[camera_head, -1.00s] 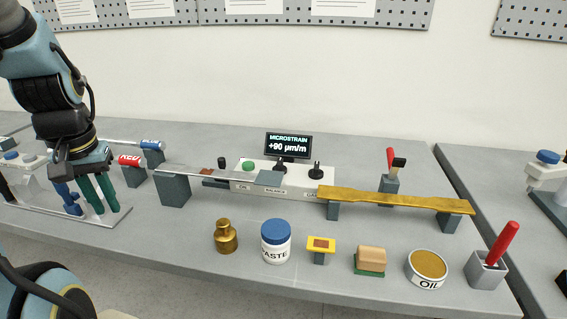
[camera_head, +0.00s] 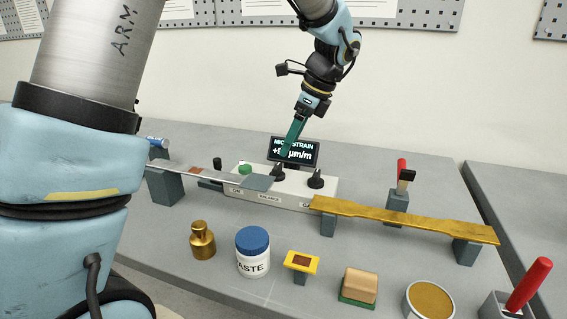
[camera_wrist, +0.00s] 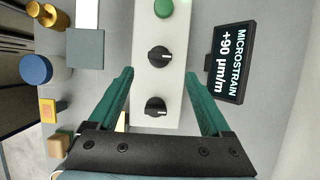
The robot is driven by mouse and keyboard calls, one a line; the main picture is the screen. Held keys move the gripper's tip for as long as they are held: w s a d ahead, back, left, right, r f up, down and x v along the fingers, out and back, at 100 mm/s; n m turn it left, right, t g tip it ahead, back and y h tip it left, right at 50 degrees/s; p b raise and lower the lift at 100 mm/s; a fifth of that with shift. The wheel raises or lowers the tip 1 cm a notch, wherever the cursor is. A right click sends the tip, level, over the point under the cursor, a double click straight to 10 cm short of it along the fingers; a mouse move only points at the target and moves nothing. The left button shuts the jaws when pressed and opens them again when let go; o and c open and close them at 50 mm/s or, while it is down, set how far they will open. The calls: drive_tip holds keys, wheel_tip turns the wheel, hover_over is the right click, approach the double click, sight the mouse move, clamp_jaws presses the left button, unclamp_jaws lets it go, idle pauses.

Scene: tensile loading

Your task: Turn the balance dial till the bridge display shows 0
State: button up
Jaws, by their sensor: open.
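The bridge box (camera_head: 300,199) is white, with a green button (camera_head: 245,169), the black balance dial (camera_head: 278,172) and a second black knob (camera_head: 316,180) at the right. The bridge display (camera_head: 308,151) stands behind it, partly covered by my gripper in the head view. In the wrist view the display (camera_wrist: 229,62) reads +90 µm/m. My gripper (camera_head: 285,153), with green fingers, is open and empty above the balance dial. In the wrist view the balance dial (camera_wrist: 159,56) appears slightly beyond the fingertips, between their lines; I see no contact.
The second knob (camera_wrist: 155,106) sits between the fingers in the wrist view. A brass bar (camera_head: 400,217) rests on blocks at right. A brass weight (camera_head: 203,240) and a paste jar (camera_head: 252,252) stand in front.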

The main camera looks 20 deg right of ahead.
sight(278, 166)
drive_tip(key=x, duration=0.7)
drive_tip(key=shift+a+f+p, duration=0.15)
drive_tip(key=shift+f+p, duration=0.15)
drive_tip(key=shift+p, duration=0.1)
drive_tip(key=shift+w, duration=0.1)
clamp_jaws()
